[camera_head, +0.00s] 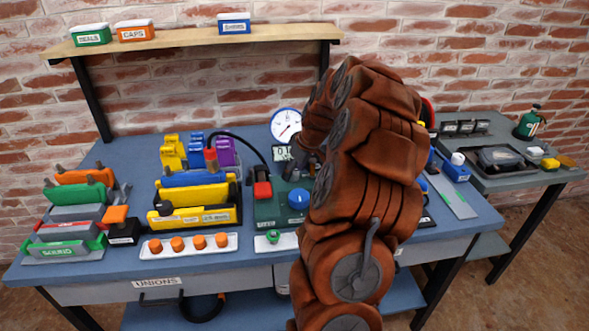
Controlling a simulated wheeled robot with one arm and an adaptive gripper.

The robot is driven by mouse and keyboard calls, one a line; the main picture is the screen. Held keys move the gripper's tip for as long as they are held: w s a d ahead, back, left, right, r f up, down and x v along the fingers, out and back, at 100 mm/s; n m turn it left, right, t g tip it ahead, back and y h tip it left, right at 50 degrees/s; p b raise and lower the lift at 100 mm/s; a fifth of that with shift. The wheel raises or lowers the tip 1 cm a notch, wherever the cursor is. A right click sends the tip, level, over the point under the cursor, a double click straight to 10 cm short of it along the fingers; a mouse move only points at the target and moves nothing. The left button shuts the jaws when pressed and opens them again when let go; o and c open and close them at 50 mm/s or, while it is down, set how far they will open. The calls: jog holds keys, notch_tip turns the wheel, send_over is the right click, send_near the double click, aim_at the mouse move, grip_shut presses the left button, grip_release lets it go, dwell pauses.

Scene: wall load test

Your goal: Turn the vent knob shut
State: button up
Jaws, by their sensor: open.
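I cannot tell which part is the vent knob. A small green knob (273,237) sits on a white plate in front of the box. My arm, in a brown cover, fills the middle right and hides the box's right side. My gripper (304,166) shows only partly, as dark fingers beside the arm, behind and above the blue knob. It looks open and empty. I see no contact with the knob.
Yellow blocks (195,195) and a white strip with orange knobs (190,244) crowd the left. A grey side table (480,150) stands right.

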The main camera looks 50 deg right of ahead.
jog(key=c, duration=1.2)
jog(key=shift+o, duration=0.2)
jog(key=m+h+b, duration=0.1)
jog(key=m+b, duration=0.1)
jog(key=m, duration=0.1)
jog(key=shift+a+f+m+b, duration=0.1)
jog(key=shift+f+m+b, duration=0.05)
jog(key=shift+m+b, duration=0.25)
jog(key=m+h+b, duration=0.1)
jog(key=m+h, duration=0.1)
jog(key=m, duration=0.2)
jog(key=shift+m+g+b, duration=0.3)
jog(key=shift+g, duration=0.1)
jog(key=m+g+h+b, duration=0.1)
jog(key=m, duration=0.3)
jog(key=shift+w+a, duration=0.1)
jog(key=shift+w+r+m+g+h+b, duration=0.1)
jog(key=shift+m+g+h+b, duration=0.25)
jog(key=shift+m, duration=0.95)
jog(key=shift+r+m+g+h+b, duration=0.15)
jog(key=shift+m+g, duration=0.4)
jog(key=shift+m, duration=0.75)
